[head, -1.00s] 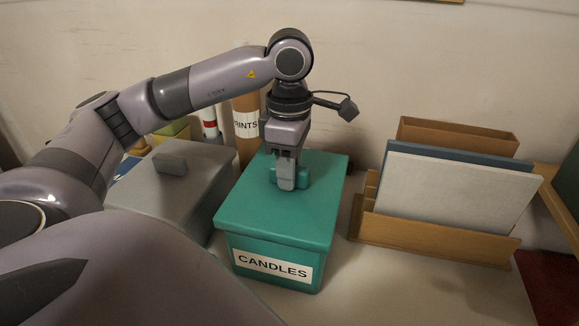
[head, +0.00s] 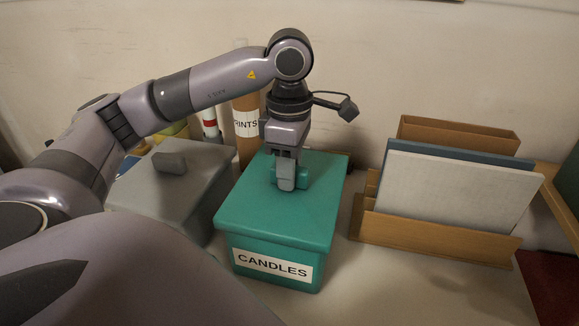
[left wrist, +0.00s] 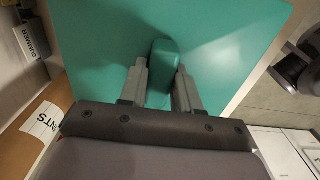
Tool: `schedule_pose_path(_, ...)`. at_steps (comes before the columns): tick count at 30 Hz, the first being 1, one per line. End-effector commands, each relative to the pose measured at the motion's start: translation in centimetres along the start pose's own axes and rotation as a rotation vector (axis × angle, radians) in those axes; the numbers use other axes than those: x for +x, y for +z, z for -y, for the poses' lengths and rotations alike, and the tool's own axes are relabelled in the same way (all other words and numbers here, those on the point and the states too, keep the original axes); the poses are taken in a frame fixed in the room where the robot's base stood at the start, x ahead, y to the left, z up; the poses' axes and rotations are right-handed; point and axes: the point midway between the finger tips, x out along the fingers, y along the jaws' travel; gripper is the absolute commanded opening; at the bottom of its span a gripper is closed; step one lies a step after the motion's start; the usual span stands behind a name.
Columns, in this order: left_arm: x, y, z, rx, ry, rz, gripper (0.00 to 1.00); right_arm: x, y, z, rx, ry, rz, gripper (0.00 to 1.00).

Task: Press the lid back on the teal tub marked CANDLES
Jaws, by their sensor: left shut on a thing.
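The teal tub (head: 272,264) marked CANDLES stands upright on the shelf surface in the middle of the head view, its label facing me. Its teal lid (head: 272,218) lies over the top of the tub and looks level; whether it is fully seated I cannot tell. My left gripper (head: 287,183) points down from above and is shut on the lid's teal handle (head: 304,177). In the left wrist view the fingers (left wrist: 160,90) stand on either side of the handle (left wrist: 162,62), with the lid (left wrist: 215,35) beneath. My right gripper is not in view.
A grey lidded box (head: 170,190) stands close on the left. A brown tube marked PRINTS (head: 246,125) stands behind it. On the right is a wooden rack (head: 430,235) with upright boards (head: 455,192). Free surface (head: 420,285) lies in front of the rack.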

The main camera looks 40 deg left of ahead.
Motion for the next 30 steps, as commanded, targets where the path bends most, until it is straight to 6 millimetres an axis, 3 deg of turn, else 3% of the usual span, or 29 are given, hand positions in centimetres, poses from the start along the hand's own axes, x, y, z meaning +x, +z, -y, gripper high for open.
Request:
schedule_pose_path(26, 2.3, 0.0, 0.0, 0.0, 0.001, 0.001, 0.03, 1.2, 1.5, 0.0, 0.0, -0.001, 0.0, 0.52)
schedule_pose_path(27, 2.2, 0.0, 0.0, 0.0, 0.001, 0.001, 0.38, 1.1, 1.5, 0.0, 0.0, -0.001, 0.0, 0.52)
schedule_pose_path(29, 2.2, 0.0, 0.0, 0.0, 0.001, 0.001, 0.58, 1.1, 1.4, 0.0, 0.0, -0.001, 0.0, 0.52)
schedule_pose_path(30, 2.2, 0.0, 0.0, 0.0, 0.001, 0.001, 0.62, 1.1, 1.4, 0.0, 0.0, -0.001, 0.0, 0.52)
